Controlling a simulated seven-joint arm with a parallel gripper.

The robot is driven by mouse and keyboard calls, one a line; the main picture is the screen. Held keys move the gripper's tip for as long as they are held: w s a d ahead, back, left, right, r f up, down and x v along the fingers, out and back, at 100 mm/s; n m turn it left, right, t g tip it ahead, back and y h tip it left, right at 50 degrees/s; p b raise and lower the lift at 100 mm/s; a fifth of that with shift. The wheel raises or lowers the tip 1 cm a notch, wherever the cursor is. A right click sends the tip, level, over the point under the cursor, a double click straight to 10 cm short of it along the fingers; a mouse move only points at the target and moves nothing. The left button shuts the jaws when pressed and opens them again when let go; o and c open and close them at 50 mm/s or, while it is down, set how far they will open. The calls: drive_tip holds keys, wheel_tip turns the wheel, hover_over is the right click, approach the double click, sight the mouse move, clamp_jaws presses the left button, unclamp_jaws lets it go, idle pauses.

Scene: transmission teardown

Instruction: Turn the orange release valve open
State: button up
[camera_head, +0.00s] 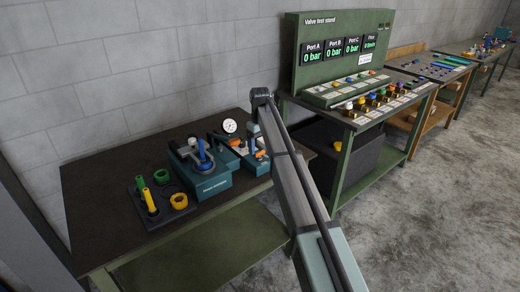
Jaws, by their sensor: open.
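A teal device with a round white dial gauge (230,126) stands toward the right of the dark bench. Two orange parts show on it: one (236,143) just below the gauge, and one (262,154) farther right, close to my arm. I cannot tell which is the release valve, nor how far it is turned. My gripper (254,142) hangs down from my wrist over the right side of this device. It is open, but its fingertips are small and hard to make out. I cannot tell whether they touch anything. My arm hides part of the device's right side.
A teal block with a blue part (204,160) stands left of the gauge device. A dark tray (139,212) with green and yellow cylinders and rings lies farther left. The valve test stand (330,55) is at the right. The bench's far left is clear.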

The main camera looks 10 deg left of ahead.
sight(260, 152)
wheel_tip(260, 152, up, 12)
drive_tip(key=shift+f, duration=0.2)
drive_tip(key=shift+f, duration=0.15)
drive_tip(key=s+d+f+m, duration=0.2)
drive_tip(key=s+d+f, duration=0.6)
drive_tip(key=f, duration=0.4)
drive_tip(key=s+d+f+m, duration=0.2)
drive_tip(key=s+d+f, duration=0.5)
drive_tip(key=f, duration=0.5)
drive_tip(key=s+d+f+m, duration=0.3)
drive_tip(key=s+d+f, duration=0.5)
drive_tip(key=f, duration=0.3)
drive_tip(key=s+d+f+g, duration=0.2)
drive_tip(key=s+f, duration=0.7)
drive_tip(key=s, duration=0.4)
drive_tip(key=s+d+f+m+g, duration=0.1)
drive_tip(key=s+f+g, duration=0.1)
drive_tip(key=s+f, duration=0.7)
drive_tip(key=s+d+f+m+g, duration=0.1)
drive_tip(key=s+f, duration=0.8)
drive_tip(key=s, duration=1)
drive_tip(key=shift+d+f+g, duration=0.25)
drive_tip(key=shift+d+g, duration=0.6)
drive_tip(key=shift+g, duration=0.05)
